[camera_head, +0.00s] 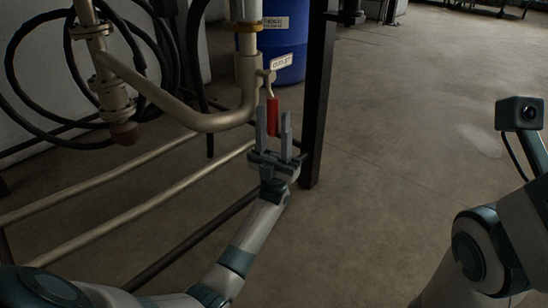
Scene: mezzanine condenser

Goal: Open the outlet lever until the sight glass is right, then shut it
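The outlet lever (272,116) has a red handle that hangs down from a small valve on the pale vertical pipe. A tag (281,62) that seems to read "OUTLET" is beside the valve. My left gripper (274,122) points up from below, its two grey fingers apart on either side of the red handle. A thin gap seems to show between the handle and the right finger. A pale tube with a brass-coloured ring (247,28) stands above the valve; it may be the sight glass, but no level can be read. My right gripper is out of view.
A blue drum (284,40) stands behind the valve. A dark post (318,95) rises just right of my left gripper. Curved pale pipe (190,118), rails (130,205) and black hose (20,95) fill the left. The floor at right is open.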

